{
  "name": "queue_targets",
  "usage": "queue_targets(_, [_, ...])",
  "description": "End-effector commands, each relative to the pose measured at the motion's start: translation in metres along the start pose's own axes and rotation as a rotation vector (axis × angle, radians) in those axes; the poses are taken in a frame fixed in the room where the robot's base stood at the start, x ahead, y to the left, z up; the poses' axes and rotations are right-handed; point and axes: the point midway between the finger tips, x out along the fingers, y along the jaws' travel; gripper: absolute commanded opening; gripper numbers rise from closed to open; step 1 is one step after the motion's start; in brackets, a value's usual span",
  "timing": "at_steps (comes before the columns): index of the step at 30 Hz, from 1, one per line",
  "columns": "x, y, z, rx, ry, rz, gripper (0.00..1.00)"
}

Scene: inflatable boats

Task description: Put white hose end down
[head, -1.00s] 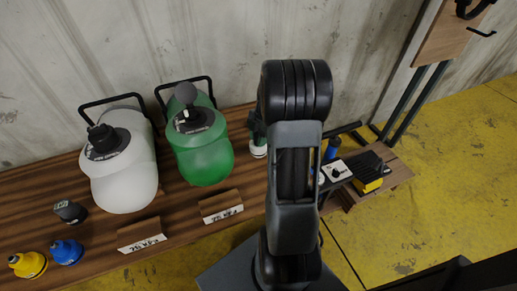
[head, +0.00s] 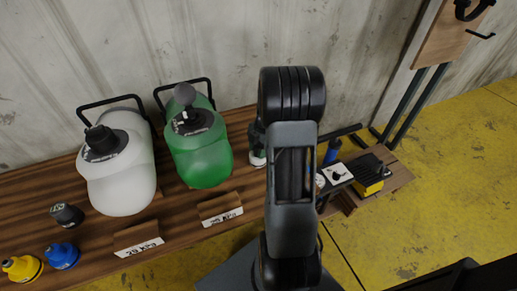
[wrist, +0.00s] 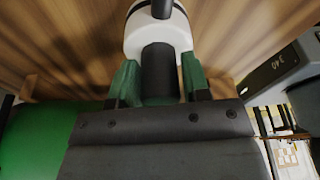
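The white hose end (wrist: 157,38) has a rounded white body and a dark cylindrical neck (wrist: 158,72) in the wrist view. My gripper (wrist: 159,78) has its two green fingers close on either side of the neck and appears shut on it. In the head view, the white hose end (head: 257,159) shows just left of my arm, by the brown table's back part (head: 170,212). My arm hides part of it. Whether its base touches the table I cannot tell.
A white tank (head: 120,180) and a green tank (head: 203,155) stand left of my arm. Yellow (head: 20,268), blue (head: 62,256) and dark (head: 67,214) hose ends stand farther left. A pump-like device (head: 368,175) is on the right. Wooden label blocks line the front.

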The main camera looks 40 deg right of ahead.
Motion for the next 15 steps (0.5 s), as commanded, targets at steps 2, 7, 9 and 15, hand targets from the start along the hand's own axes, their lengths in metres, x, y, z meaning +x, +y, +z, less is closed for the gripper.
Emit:
queue_targets(2, [-0.0002, 0.0, -0.0001, 0.0, 0.0, 0.0, 0.51])
queue_targets(7, [-0.0002, 0.0, -0.0002, 0.0, 0.0, 0.0, 0.6])
queue_targets(9, [-0.0002, 0.0, -0.0002, 0.0, 0.0, 0.0, 0.6])
queue_targets(15, [-0.0072, 0.0002, -0.001, 0.0, -0.001, 0.001, 0.6])
